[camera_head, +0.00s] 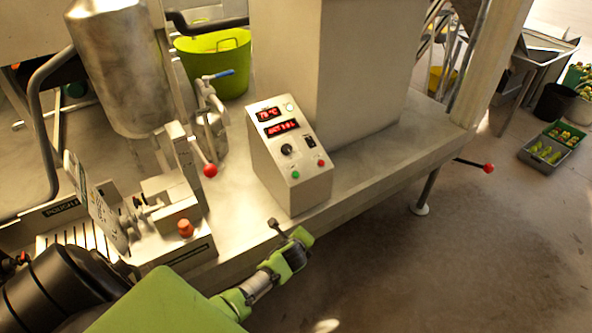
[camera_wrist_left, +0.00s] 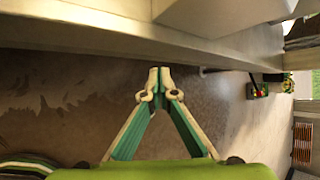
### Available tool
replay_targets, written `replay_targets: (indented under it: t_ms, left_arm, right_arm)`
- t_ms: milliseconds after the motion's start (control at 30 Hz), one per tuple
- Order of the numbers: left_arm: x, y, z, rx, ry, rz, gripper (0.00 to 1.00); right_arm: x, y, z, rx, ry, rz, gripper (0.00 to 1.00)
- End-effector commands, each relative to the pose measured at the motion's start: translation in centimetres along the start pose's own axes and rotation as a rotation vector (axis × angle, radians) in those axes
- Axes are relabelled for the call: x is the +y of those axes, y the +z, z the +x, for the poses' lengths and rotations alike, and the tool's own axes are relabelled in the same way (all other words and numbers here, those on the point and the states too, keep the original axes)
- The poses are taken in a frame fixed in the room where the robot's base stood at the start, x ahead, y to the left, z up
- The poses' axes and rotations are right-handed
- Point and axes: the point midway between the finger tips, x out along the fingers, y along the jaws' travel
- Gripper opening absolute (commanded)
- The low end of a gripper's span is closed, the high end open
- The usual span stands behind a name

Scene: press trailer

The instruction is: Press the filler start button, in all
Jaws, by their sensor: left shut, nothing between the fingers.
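A grey control box (camera_head: 290,160) with a sloped front stands on the metal table. It carries two red displays, a dark knob (camera_head: 287,150), a green button (camera_head: 295,174) at lower left and a red button (camera_head: 321,162) at lower right. I cannot read which button is the filler start. A red-orange button (camera_head: 185,228) sits on the machine to the left of the box. My left gripper (camera_head: 300,242) is in front of the table edge, below and apart from the control box, pointing right. Its fingertips meet in the left wrist view (camera_wrist_left: 160,78), with nothing between them. My right gripper is not in view.
The table's front edge (camera_wrist_left: 130,38) runs across the top of the left wrist view. A red-ball lever (camera_head: 210,170) stands left of the box; another red ball (camera_head: 488,168) sticks out at the right. Open floor (camera_head: 420,270) lies in front. A green-yellow tub (camera_head: 215,60) stands behind.

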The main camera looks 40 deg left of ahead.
Motion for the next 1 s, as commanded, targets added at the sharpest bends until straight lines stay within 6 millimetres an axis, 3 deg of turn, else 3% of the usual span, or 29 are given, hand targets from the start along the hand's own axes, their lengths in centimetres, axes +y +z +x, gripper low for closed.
replay_targets:
  t_ms: [33, 200, 400, 600, 1000]
  left_arm:
    - [-3.7, 2.3, -0.9, -0.038, -0.038, 0.066, 0.0]
    - [-12.3, 8.3, -3.7, -0.171, -0.111, 0.286, 0.0]
    - [-18.2, 13.0, -6.6, -0.288, -0.142, 0.446, 0.0]
    - [-19.9, 14.4, -7.6, -0.327, -0.145, 0.498, 0.0]
    - [-19.7, 14.3, -7.4, -0.327, -0.146, 0.497, 0.0]
  right_arm:
    - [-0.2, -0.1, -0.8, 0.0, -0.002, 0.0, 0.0]
    - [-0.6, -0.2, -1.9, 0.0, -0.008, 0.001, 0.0]
    - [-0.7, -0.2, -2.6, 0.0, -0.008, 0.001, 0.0]
    - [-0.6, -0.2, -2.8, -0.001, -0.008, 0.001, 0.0]
    - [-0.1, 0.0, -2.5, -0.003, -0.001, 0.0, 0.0]
